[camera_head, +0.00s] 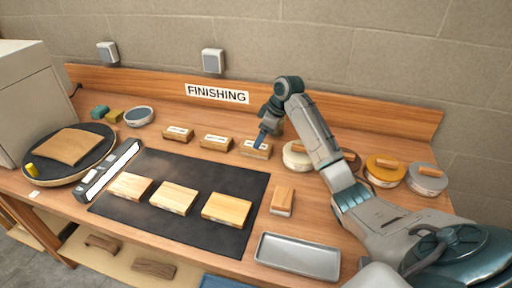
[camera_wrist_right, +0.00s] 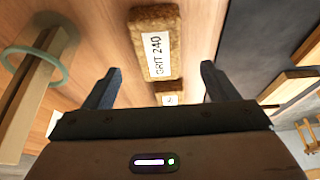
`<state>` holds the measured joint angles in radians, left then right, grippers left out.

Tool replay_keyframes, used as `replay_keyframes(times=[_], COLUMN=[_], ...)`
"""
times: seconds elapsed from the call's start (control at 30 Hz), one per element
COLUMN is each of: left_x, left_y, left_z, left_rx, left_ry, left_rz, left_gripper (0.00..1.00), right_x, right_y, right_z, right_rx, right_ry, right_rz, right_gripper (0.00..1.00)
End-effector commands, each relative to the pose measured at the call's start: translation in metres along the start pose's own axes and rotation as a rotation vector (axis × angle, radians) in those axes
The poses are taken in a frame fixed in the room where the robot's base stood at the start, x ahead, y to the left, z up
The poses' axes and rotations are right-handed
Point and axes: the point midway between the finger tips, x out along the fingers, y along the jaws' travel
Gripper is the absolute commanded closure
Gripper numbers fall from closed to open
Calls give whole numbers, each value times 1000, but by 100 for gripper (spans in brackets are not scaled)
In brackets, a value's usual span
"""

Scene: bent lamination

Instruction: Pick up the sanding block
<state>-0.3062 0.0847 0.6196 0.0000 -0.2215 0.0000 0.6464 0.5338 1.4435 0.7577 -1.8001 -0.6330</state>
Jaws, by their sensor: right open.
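Three tan sanding blocks with white labels stand in a row along the back of the bench in the head view: a left one (camera_head: 178,133), a middle one (camera_head: 216,142) and a right one (camera_head: 257,153). My right gripper (camera_head: 260,141) is at the right block, partly covering it. In the right wrist view, a cork-brown block labelled GRIT 240 (camera_wrist_right: 157,45) lies ahead between the open fingers of my right gripper (camera_wrist_right: 158,73), with a gap to each side. Contact cannot be told. Another labelled block (camera_wrist_right: 168,98) is partly hidden behind the gripper body. My left gripper is not in view.
A dark mat (camera_head: 160,215) with three pale wood pieces lies in front of the blocks. A small wooden block (camera_head: 283,198) and a grey metal tray (camera_head: 298,256) lie right of it. Round lidded tins, including an orange one (camera_head: 385,173), stand at the right.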

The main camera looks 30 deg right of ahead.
Motion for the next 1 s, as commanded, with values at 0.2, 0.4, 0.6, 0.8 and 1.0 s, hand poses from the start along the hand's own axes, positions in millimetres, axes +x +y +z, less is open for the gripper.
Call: replay_keyframes(times=[0.2, 0.4, 0.6, 0.8, 1.0], left_x=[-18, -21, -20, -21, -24], left_y=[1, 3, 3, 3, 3], left_z=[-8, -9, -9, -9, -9], left_rx=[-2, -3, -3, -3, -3], left_ry=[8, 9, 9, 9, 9], left_rz=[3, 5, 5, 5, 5], left_gripper=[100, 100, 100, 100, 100], right_x=[27, 49, 51, 51, 52], right_y=[2, 2, 3, 2, 2], right_z=[-2, -1, 0, 0, 0], right_rx=[2, 0, 0, 0, 0], right_ry=[-2, 0, 0, 0, 0], right_rz=[-5, -1, 0, 0, 0], right_gripper=[20, 20, 20, 20, 20])
